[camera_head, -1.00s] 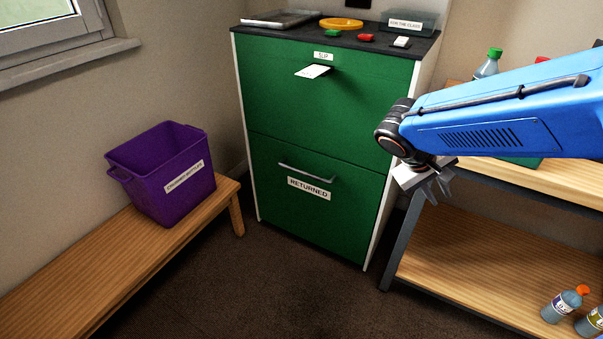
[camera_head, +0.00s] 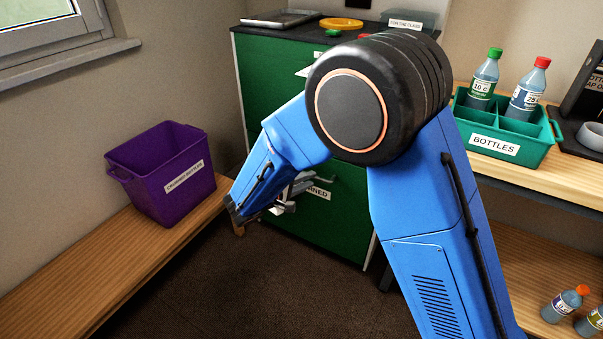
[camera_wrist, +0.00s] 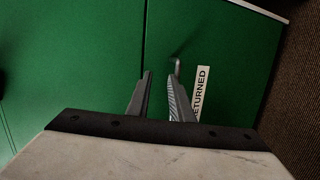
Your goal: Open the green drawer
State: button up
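The green cabinet has an upper front (camera_head: 263,75) and a lower front, the green drawer (camera_head: 325,232), labelled RETURNED; the drawer looks shut. It also shows in the wrist view (camera_wrist: 235,70).
A purple crate (camera_head: 150,170) stands on a wooden bench (camera_head: 85,255) at the left. A teal bottle crate (camera_head: 545,140) stands on the shelf at the right, with bottles in it. Dark floor before the cabinet is clear.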

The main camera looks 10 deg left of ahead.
jog(key=s+a+f+n+t+y, duration=0.2)
jog(key=a+f, duration=0.3)
jog(key=a, duration=0.5)
jog(key=x, duration=1.7)
jog(key=shift+w+r, duration=0.2)
jog(key=shift+w, duration=0.05)
grip_shut()
